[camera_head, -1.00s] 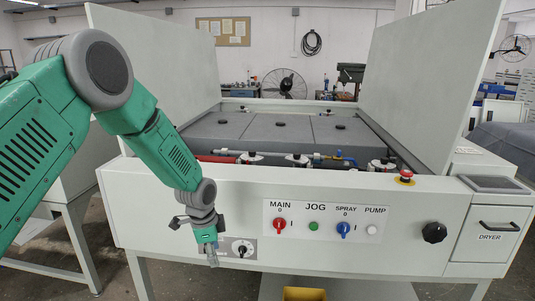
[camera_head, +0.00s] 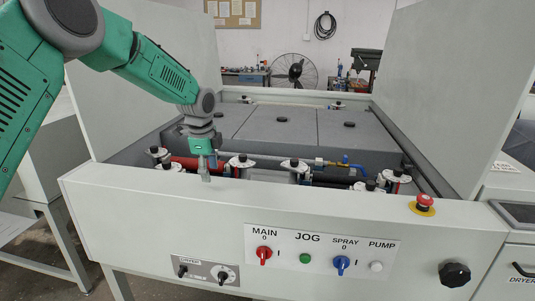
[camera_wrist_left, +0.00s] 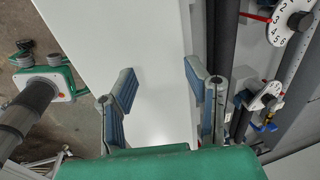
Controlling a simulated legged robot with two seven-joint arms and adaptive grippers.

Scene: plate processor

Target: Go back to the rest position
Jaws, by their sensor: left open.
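My left gripper (camera_head: 204,170) is at the front top edge of the plate processor (camera_head: 150,205), left of centre. Its green wrist and grey fingers stand in front of the red roller. In the left wrist view, the left gripper (camera_wrist_left: 160,82) has its two blue-grey fingers spread, with nothing between them. The white front ledge (camera_wrist_left: 150,35) of the machine lies beyond the fingers. My right gripper cannot be made out in either view.
The control panel (camera_head: 322,247) has MAIN, JOG, SPRAY and PUMP controls, with the dryer panel (camera_head: 207,273) lower left. A red emergency button (camera_head: 424,201) is at right. Raised lids flank the open machine. Numbered dials (camera_wrist_left: 293,20) show in the left wrist view.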

